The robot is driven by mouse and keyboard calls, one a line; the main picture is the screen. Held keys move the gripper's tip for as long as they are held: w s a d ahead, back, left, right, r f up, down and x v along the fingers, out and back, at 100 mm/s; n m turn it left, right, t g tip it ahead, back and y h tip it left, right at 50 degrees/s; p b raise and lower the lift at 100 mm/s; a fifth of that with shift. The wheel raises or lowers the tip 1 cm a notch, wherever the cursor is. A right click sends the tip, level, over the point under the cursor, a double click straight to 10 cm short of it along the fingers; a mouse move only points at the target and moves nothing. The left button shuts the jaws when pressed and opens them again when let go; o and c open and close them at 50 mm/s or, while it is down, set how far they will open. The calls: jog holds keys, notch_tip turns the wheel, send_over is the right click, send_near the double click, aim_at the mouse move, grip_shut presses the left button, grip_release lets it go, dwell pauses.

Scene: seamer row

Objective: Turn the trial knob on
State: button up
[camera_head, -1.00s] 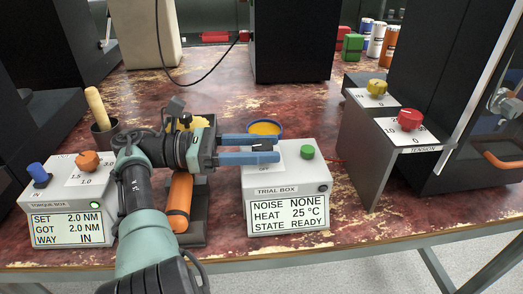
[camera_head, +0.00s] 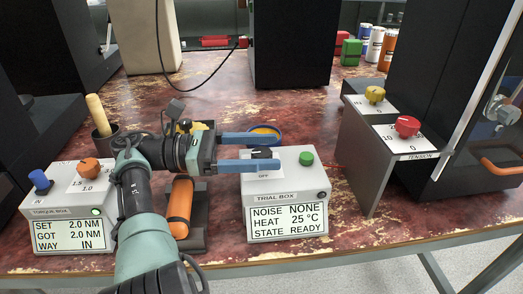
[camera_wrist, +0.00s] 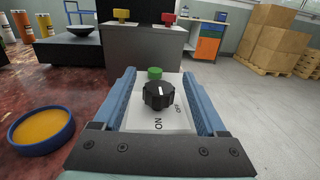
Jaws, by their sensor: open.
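The trial box (camera_head: 288,195) stands at the front middle of the table, its screen reading NOISE NONE, HEAT 25 °C, STATE READY. Its black trial knob (camera_wrist: 158,95) sits between my open fingers in the wrist view, with a white mark on top. OFF and ON labels show on the plate beside it. In the head view the knob (camera_head: 262,153) is partly hidden by my gripper. My gripper (camera_head: 279,152) is open, its blue fingers on either side of the knob, with gaps between. The green button (camera_head: 306,158) is just beyond the knob on the box top.
The torque box (camera_head: 69,210) stands at the left with a blue and an orange knob. A blue-rimmed dish (camera_head: 279,131) lies behind the trial box. A grey panel with the red tension knob (camera_head: 407,126) stands at the right.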

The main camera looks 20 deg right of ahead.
aim_at(262, 152)
notch_tip(262, 152, up, 9)
jog(key=p, duration=0.5)
